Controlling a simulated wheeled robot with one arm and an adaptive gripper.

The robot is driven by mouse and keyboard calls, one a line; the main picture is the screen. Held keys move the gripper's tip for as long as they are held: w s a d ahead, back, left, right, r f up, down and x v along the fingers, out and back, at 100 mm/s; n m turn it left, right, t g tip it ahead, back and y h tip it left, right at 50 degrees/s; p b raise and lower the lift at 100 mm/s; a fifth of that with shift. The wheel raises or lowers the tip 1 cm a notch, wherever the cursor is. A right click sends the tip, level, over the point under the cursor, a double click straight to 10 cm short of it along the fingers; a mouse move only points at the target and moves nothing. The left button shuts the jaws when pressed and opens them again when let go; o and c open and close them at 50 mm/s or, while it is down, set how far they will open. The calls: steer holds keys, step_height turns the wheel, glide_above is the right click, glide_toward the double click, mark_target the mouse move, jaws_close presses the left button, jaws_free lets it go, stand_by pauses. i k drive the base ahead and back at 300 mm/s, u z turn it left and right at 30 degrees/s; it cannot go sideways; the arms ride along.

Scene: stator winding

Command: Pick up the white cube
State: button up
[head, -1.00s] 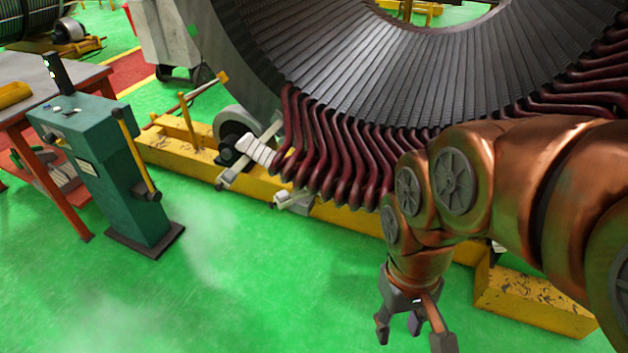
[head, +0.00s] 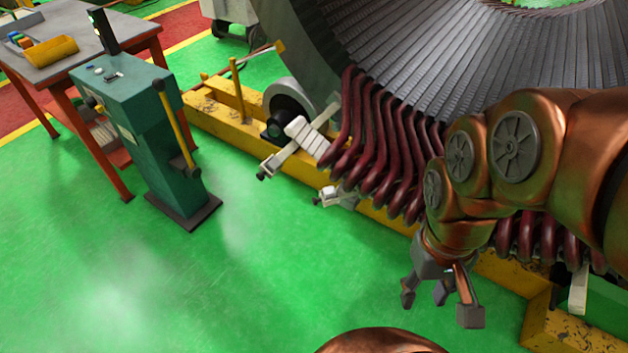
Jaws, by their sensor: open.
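I cannot make out a white cube in this view. Several small coloured blocks (head: 20,41) lie on the grey-topped table (head: 92,40) at the upper left, too small to tell whether one is white. My gripper (head: 438,300) hangs at the lower right, below my copper arm, with its fingers spread and nothing between them. It is over the green floor in front of the stator, far from the table.
The large stator (head: 440,60) with dark red coils sits on a yellow beam (head: 215,118) beside my arm. The green floor at lower left is clear.

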mark_target(328, 194)
steer(key=u, duration=0.8)
steer(key=i, duration=0.8)
steer(key=u, duration=0.85)
